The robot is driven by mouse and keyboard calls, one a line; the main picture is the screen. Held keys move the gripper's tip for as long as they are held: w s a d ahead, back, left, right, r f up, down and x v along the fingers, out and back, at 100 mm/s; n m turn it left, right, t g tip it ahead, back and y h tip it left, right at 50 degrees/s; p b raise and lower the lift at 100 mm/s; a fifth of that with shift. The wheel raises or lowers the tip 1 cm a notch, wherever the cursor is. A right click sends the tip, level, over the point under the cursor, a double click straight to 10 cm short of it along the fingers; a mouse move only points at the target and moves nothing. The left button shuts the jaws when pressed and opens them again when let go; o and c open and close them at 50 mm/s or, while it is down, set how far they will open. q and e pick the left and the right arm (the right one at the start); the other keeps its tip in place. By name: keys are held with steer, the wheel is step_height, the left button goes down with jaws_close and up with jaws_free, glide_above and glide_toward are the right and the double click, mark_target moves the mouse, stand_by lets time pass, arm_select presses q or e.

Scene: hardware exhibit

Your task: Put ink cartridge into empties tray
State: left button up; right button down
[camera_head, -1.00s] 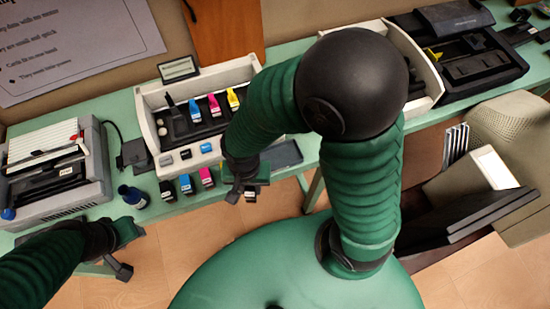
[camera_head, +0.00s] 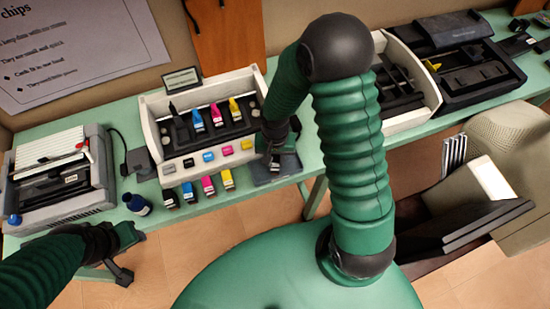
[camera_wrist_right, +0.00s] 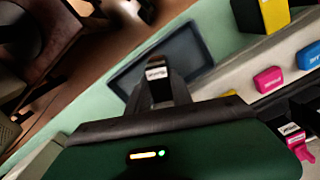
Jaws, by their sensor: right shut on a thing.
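My right gripper (camera_head: 275,153) is shut on a small dark ink cartridge with a white label, clearest in the right wrist view (camera_wrist_right: 158,88). The label print is too blurred to read surely. The gripper and cartridge are above or over the edge of a shallow dark tray (camera_head: 286,165) at the right front of the white cartridge rack. The tray also shows in the right wrist view (camera_wrist_right: 196,57); its visible floor is bare. I cannot tell whether the cartridge touches it. My left gripper (camera_head: 123,255) hangs by the table's front left edge; its finger opening is unclear.
The white rack (camera_head: 153,128) holds several coloured cartridges. Black, blue, magenta and yellow cartridges (camera_head: 208,187) stand in a row before it. A dark bottle (camera_head: 137,203) and a printer (camera_head: 60,180) are at left. Another open machine (camera_head: 410,108) is right of the tray.

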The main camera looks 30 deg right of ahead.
steer(key=shift+f, duration=0.1)
steer(key=c, duration=1.1)
jaws_free()
steer(key=shift+s+d, duration=0.1)
steer(key=shift+d, duration=0.05)
steer(key=shift+c, duration=0.2)
